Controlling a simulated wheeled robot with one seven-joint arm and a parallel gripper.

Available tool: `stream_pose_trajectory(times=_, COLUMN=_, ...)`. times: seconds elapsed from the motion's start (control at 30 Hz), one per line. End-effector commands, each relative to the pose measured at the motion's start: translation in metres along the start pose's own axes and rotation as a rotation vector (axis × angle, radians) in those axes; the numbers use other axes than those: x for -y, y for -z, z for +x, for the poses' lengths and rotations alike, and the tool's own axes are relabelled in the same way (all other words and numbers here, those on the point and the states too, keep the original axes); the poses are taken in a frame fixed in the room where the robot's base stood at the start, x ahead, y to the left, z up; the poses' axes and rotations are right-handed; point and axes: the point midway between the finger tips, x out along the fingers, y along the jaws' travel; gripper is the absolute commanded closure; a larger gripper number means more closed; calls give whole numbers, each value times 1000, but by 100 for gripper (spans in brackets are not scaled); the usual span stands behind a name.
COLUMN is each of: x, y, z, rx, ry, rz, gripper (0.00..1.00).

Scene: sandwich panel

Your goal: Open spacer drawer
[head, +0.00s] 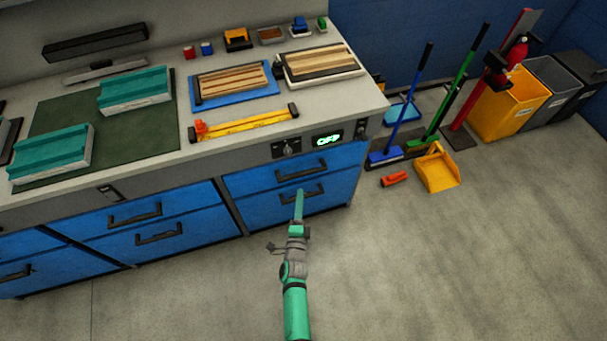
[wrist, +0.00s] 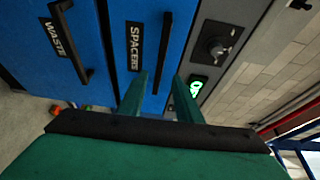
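The spacer drawer (head: 262,181) is the upper blue drawer at the right end of the bench and looks closed. Its label reads SPACERS (wrist: 135,47) in the wrist view. Its dark bar handle (head: 300,168) also shows in the wrist view (wrist: 164,45). My gripper (head: 299,192) is in front of these right-hand drawers, overlapping the lower handle in the head view. In the wrist view its two green fingers (wrist: 159,76) are open, one on each side of the handle's near end. I cannot tell whether they touch it or how deep they reach.
The WASTE drawer (wrist: 30,65) with its own handle (wrist: 70,45) lies below. A control panel with a knob (head: 287,148) and a lit OFF display (head: 327,140) is above. Brooms and an orange dustpan (head: 437,169) stand to the right. The floor in front is clear.

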Motion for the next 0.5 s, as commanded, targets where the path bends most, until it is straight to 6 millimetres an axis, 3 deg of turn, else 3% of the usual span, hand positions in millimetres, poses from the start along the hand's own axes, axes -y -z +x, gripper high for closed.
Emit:
stream_pose_trajectory(times=0.23, x=0, y=3, z=24, rx=-8, ry=2, rz=12, gripper=69)
stream_pose_trajectory(times=0.5, x=1, y=5, z=71, rx=-10, ry=2, rz=11, gripper=69)
